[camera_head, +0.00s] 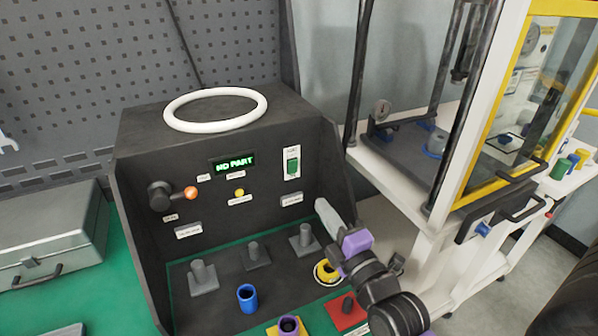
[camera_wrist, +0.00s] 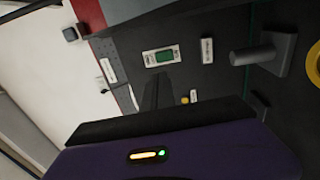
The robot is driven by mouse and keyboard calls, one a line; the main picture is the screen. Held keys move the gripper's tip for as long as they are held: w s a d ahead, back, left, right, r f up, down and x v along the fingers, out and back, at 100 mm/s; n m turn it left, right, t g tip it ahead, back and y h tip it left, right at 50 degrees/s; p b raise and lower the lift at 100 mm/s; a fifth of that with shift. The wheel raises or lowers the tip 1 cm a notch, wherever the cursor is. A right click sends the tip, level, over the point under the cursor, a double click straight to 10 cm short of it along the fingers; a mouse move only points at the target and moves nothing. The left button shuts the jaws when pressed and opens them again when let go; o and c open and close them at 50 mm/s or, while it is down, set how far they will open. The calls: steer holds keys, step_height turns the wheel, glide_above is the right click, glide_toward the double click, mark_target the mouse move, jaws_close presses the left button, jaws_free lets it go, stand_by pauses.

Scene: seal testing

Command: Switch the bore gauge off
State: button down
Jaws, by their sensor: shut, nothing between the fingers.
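The bore gauge (camera_head: 140,150) is a dark grey bench unit with a sloped front panel. Its display (camera_head: 234,164) is lit and reads "NO PART" in green. A green rocker switch (camera_head: 293,166) on a white plate sits at the panel's upper right; it also shows in the wrist view as a green switch (camera_wrist: 163,57). Which side of the rocker is pressed is too small to tell. My gripper (camera_head: 322,207) is shut and empty, below and right of the switch and apart from it. In the wrist view its dark fingers (camera_wrist: 152,92) point toward the panel.
A white ring (camera_head: 215,110) lies on top of the unit. The panel carries an orange-knobbed lever (camera_head: 190,193) and a yellow button (camera_head: 239,193). Grey posts (camera_head: 203,275), a blue bushing (camera_head: 247,298) and a yellow ring (camera_head: 326,272) stand below. A yellow-framed cabinet (camera_head: 455,200) is at right.

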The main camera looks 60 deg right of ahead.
mark_target(294, 164)
steer(key=p+x, duration=0.2)
steer(key=x, duration=1)
steer(key=shift+r+p, duration=0.2)
steer(key=shift+p, duration=0.1)
steer(key=shift+w+d, duration=0.3)
steer(key=shift+w, duration=0.15)
